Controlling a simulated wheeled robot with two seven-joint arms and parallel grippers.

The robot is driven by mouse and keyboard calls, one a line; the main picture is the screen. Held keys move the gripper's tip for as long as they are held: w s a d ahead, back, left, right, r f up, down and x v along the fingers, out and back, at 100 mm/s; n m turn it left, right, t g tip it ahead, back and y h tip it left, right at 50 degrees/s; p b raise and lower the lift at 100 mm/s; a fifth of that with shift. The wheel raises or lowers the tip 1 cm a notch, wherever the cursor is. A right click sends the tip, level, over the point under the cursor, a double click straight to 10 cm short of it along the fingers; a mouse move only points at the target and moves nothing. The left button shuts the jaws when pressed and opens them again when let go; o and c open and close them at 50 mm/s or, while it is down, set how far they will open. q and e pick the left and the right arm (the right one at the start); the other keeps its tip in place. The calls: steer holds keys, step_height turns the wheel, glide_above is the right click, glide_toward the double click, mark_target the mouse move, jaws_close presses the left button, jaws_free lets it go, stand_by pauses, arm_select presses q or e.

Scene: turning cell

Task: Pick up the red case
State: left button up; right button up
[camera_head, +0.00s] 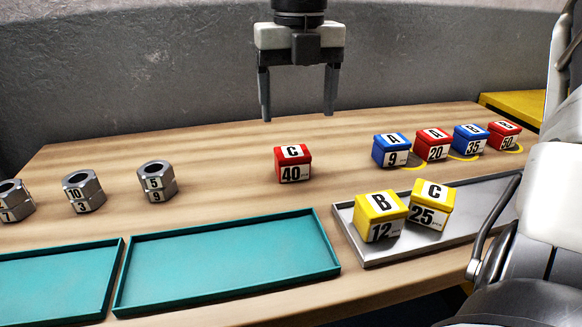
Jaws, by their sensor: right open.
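A red case (292,164) marked C and 40 stands alone near the middle of the wooden table. Two more red cases, one marked 20 (433,145) and one marked 50 (505,135), stand in the row at the back right. My right gripper (297,112) is open and empty, fingers pointing down. In the picture it is above the red case marked 40, apart from it. My left gripper is not in view.
Blue cases (391,150) (470,139) stand between the red ones. Two yellow cases (381,215) (430,205) sit on a grey metal tray (470,240). Teal trays (230,262) (50,283) lie in front. Metal hex nuts (157,182) stand at left. Table around the lone red case is clear.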

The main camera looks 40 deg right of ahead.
mark_target(292, 151)
step_height(292, 151, down, 4)
steer(key=shift+r, duration=0.2)
steer(key=shift+w+a+f+b, duration=0.1)
steer(key=shift+a+f+b, duration=0.1)
steer(key=shift+f, duration=1.2)
steer(key=shift+w+a+f+b, duration=0.1)
steer(key=shift+a+f+b, duration=0.1)
steer(key=shift+f, duration=1.15)
steer(key=shift+r, duration=0.1)
steer(key=c, duration=1.2)
